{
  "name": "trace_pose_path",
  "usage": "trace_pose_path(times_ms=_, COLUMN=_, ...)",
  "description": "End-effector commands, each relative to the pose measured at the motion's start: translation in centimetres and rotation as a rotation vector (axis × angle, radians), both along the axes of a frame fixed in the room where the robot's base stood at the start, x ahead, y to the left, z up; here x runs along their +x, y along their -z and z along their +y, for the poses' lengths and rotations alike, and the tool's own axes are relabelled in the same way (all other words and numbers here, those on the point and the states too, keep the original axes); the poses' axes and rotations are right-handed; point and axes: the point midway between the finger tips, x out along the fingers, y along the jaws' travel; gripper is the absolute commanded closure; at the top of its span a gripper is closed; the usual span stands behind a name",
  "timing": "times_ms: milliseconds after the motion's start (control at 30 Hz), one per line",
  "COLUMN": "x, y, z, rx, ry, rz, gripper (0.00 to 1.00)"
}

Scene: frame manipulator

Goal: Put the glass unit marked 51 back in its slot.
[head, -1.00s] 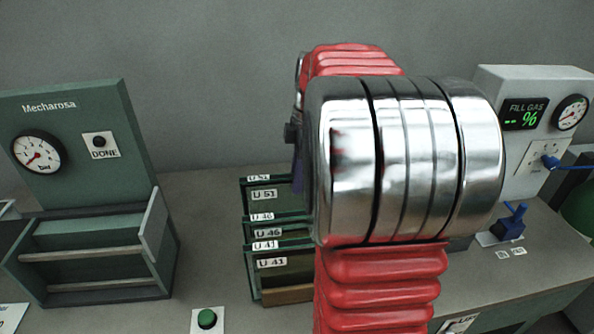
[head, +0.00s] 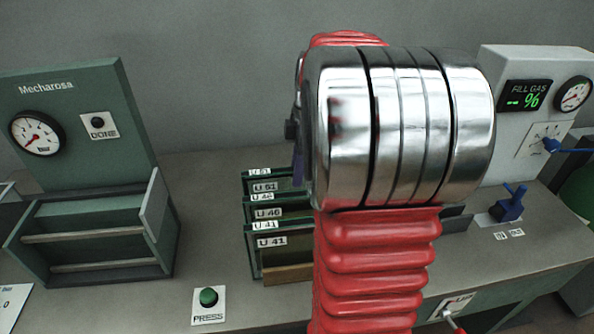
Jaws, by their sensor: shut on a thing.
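The glass unit marked U 51 (head: 264,187) stands upright in the rear slot of the dark green rack on the bench, its top edge about in step with the units in front of it. My gripper (head: 299,168) shows only as a narrow purple strip at the unit's top right, beside my silver arm joint. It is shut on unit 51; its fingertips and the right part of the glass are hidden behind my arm. Whether the unit's bottom edge rests in the slot cannot be seen.
Units U 46 (head: 268,213) and U 41 (head: 271,241) stand in the rack in front of unit 51. A green press button (head: 208,297) is at the front. A green Mecharosa station (head: 85,140) is left, a fill-gas panel (head: 525,95) right. Bare bench lies left of the rack.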

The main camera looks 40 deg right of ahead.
Motion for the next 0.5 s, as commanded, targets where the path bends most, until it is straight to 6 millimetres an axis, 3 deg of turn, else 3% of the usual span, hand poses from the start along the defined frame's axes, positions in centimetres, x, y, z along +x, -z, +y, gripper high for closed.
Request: trace_pose_path(times_ms=500, x=0.04, y=0.38, z=-0.06, rx=-0.002, ry=0.000, rz=-0.002, gripper=1.00)
